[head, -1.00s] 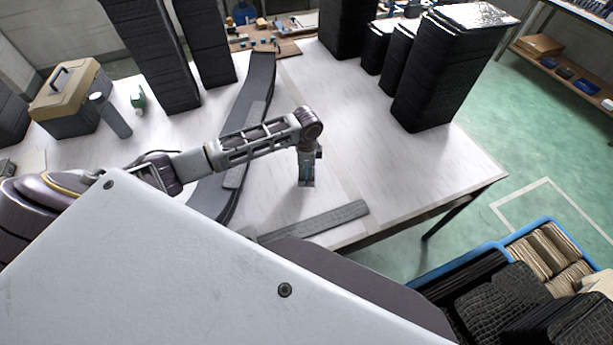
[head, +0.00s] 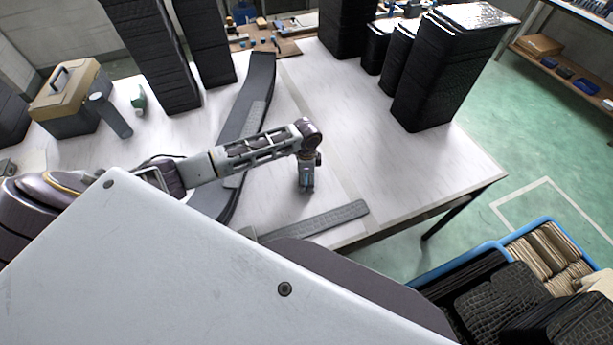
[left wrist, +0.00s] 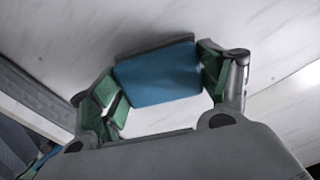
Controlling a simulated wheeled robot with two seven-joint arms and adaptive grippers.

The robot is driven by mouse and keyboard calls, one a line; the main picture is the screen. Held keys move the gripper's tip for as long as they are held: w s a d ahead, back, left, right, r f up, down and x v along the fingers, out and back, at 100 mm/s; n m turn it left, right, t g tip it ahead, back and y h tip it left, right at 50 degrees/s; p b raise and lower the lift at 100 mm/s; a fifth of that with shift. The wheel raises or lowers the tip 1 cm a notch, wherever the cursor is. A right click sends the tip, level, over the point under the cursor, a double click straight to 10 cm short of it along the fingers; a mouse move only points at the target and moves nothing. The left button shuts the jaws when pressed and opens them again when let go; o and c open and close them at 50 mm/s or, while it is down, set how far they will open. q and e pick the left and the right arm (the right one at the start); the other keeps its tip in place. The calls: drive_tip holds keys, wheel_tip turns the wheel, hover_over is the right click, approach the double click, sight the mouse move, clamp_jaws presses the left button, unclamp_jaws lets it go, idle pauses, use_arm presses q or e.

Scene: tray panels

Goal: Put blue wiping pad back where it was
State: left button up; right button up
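The blue wiping pad (left wrist: 158,75) shows in the left wrist view as a blue block with a grey-green far edge. It sits between the two green-lined fingers of my left gripper (left wrist: 158,80), which touch it on both sides. In the head view my left gripper (head: 307,188) points down at the white table (head: 400,165), close to its surface. The pad is small and mostly hidden by the fingers there. I cannot tell whether it touches the table. My right gripper is not in view.
A flat grey strip (head: 320,220) lies near the table's front edge, and a long dark curved panel (head: 255,85) lies behind my arm. Black stacks (head: 440,75) stand at the back. A toolbox (head: 70,95) is at the left. A blue crate (head: 470,258) stands at lower right.

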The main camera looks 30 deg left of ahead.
sight(306, 177)
use_arm(q)
drive_tip(key=o, duration=0.3)
drive_tip(key=shift+r, duration=0.1)
wheel_tip(306, 177, up, 12)
drive_tip(key=b, duration=0.1)
idle(0.8)
idle(0.8)
